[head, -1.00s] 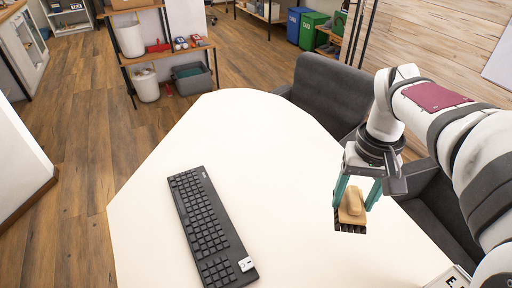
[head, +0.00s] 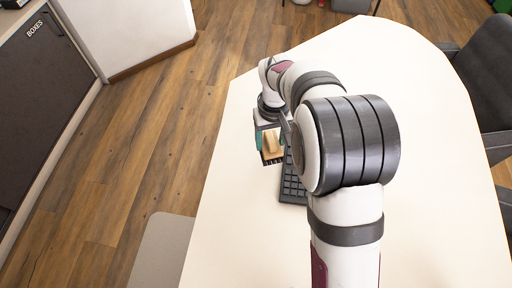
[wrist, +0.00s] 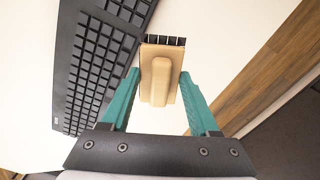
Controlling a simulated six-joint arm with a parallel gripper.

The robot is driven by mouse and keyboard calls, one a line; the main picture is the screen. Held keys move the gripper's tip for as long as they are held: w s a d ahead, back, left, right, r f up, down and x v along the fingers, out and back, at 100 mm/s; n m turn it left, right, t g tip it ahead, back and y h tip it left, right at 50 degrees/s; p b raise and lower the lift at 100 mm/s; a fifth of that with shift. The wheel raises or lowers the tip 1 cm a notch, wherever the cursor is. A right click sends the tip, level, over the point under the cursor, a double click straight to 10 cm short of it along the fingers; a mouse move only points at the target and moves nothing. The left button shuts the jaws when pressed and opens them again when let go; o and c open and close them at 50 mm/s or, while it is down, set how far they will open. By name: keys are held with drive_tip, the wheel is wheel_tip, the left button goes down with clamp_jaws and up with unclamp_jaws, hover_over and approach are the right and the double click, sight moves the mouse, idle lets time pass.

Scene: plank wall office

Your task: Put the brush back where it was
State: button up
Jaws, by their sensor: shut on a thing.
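The brush (head: 272,144) has a tan wooden body and dark bristles. My gripper (head: 271,141) is shut on it and holds it over the left part of the white table, beside the keyboard. In the wrist view the brush (wrist: 161,75) sits between the two teal fingers of my gripper (wrist: 160,95), bristles at the far end. The dark keyboard (head: 291,184) lies on the table, mostly hidden behind my arm; it also shows at the left in the wrist view (wrist: 92,60). How high the brush is above the table I cannot tell.
The white table (head: 235,220) has free room at its left front and to the right of my arm. Its left edge is close to the brush, with wood floor (head: 165,130) beyond. A grey chair (head: 490,75) stands at the right. A dark cabinet (head: 45,90) stands far left.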

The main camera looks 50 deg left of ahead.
drive_tip(key=a+f, duration=0.1)
drive_tip(key=s+a+f, duration=0.2)
drive_tip(key=shift+s+a+f, duration=0.1)
drive_tip(key=shift+s+a, duration=0.15)
drive_tip(key=shift+a, duration=0.1)
drive_tip(key=shift+f, duration=1.7)
drive_tip(key=shift+f, duration=0.1)
drive_tip(key=o, duration=1.3)
